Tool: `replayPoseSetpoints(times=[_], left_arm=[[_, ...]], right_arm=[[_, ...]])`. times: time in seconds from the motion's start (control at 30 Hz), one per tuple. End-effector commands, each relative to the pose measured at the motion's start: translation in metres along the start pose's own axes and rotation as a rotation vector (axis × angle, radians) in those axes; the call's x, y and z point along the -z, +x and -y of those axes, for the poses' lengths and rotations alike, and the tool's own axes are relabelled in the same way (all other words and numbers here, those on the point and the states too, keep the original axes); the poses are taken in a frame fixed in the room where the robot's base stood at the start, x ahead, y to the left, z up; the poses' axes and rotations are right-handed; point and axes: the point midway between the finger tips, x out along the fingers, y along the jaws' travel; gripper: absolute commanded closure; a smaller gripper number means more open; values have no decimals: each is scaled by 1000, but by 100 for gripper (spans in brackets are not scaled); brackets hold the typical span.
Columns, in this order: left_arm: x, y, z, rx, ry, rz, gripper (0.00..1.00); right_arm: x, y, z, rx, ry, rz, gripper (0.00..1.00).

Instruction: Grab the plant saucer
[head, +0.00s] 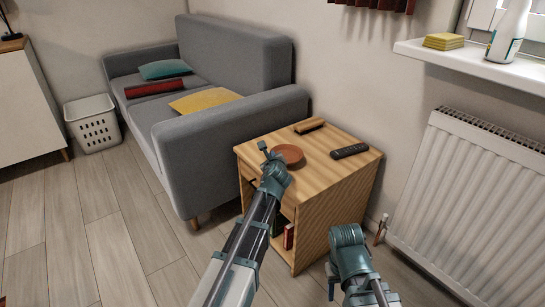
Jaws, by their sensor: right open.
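The plant saucer (289,153) is a round, shallow terracotta-brown dish. It lies on top of the wooden side table (330,177), near the table's left part. My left gripper (266,153) is at the saucer's left edge, above the near left edge of the tabletop. Its jaws are small and partly hidden by its own body, so I cannot tell whether they touch or grip the rim. My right gripper (347,240) is open and empty, low in front of the table's right side, well apart from the saucer.
A black remote (350,151) and a brown block-like object (309,126) lie on the tabletop near the saucer. A grey sofa (235,90) stands behind left, a white radiator (470,190) at the right. Books sit in the table's lower shelf.

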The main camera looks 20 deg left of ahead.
Motion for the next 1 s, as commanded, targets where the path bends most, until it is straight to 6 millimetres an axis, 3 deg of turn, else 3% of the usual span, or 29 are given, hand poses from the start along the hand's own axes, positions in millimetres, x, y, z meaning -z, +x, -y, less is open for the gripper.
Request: replayPoseSetpoints(times=[0.1, 0.17, 0.6, 0.8, 1.0], left_arm=[[-19, -8, 12, 1, 0, 0, 100], [-8, -25, 6, 2, 1, -1, 100], [22, -126, 5, 3, 1, -1, 100], [29, -150, 5, 2, 1, -1, 100], [32, -159, 5, 1, 0, 0, 100]], right_arm=[[-2, -23, -2, 0, 0, 1, 50], [-1, -17, -2, 0, 0, 1, 50], [-2, -26, -3, 0, 0, 2, 50], [-2, -29, -3, 0, 0, 2, 50], [-2, -29, -3, 0, 0, 2, 50]])
